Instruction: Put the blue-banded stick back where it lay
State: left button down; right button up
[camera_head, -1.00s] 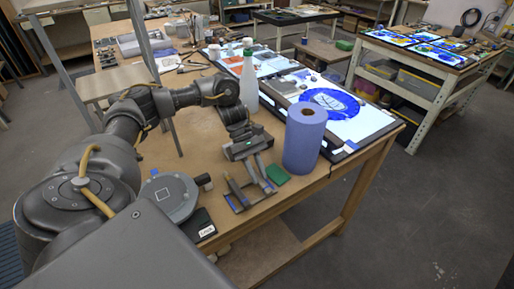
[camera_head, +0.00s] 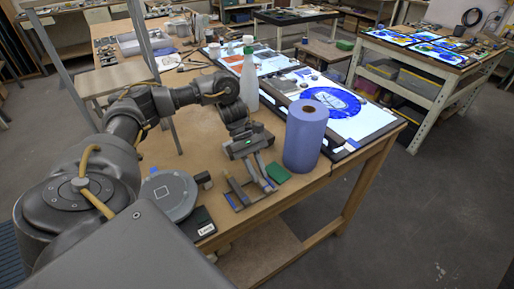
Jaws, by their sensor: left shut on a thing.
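My left gripper (camera_head: 266,182) is low over the front part of the wooden table, fingers pointing down and toward the viewer. It is shut on a thin stick that is mostly hidden between the fingers. A small blue patch shows by the fingertips, and I cannot make out the band clearly. A small grey rest (camera_head: 240,203) with a blue mark lies on the table just left of the fingertips. I cannot tell whether the stick touches the rest or the table. My right gripper is out of view.
A blue paper roll (camera_head: 305,140) stands right of the gripper, and a green pad (camera_head: 278,172) lies between them. A white bottle (camera_head: 249,82) stands behind. A round grey device (camera_head: 168,197) is at left. A lit panel with a blue painted oval (camera_head: 333,101) lies at the back right.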

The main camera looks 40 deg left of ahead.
pick_arm(q)
jog(key=shift+f+b, duration=0.25)
jog(key=shift+b, duration=0.2)
dwell(0.5)
jog(key=c, duration=1.2)
grip_release()
